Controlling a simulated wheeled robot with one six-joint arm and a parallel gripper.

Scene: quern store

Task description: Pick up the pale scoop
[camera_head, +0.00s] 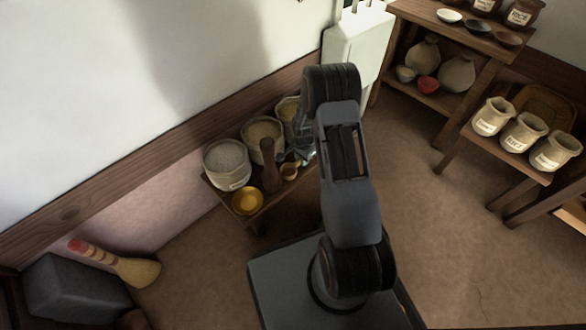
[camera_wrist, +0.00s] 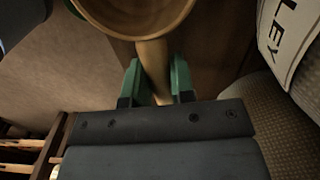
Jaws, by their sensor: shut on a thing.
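The pale wooden scoop fills the top of the wrist view, its round bowl cut off by the edge and its handle (camera_wrist: 154,62) running down between my fingers. My gripper (camera_wrist: 155,82) has green fingers, one on each side of the handle, and is shut on it. In the head view the scoop (camera_head: 290,171) shows small at the low bench beside the sacks. My gripper (camera_head: 307,153) is there too, partly hidden behind my arm. I cannot tell whether the scoop touches the bench.
The low bench bears several open sacks (camera_head: 226,165), a dark brown upright thing (camera_head: 270,167) and a yellow bowl (camera_head: 247,201). A labelled sack (camera_wrist: 292,38) is close at right in the wrist view. Shelves (camera_head: 440,100) and a bench of labelled jars (camera_head: 523,133) stand right.

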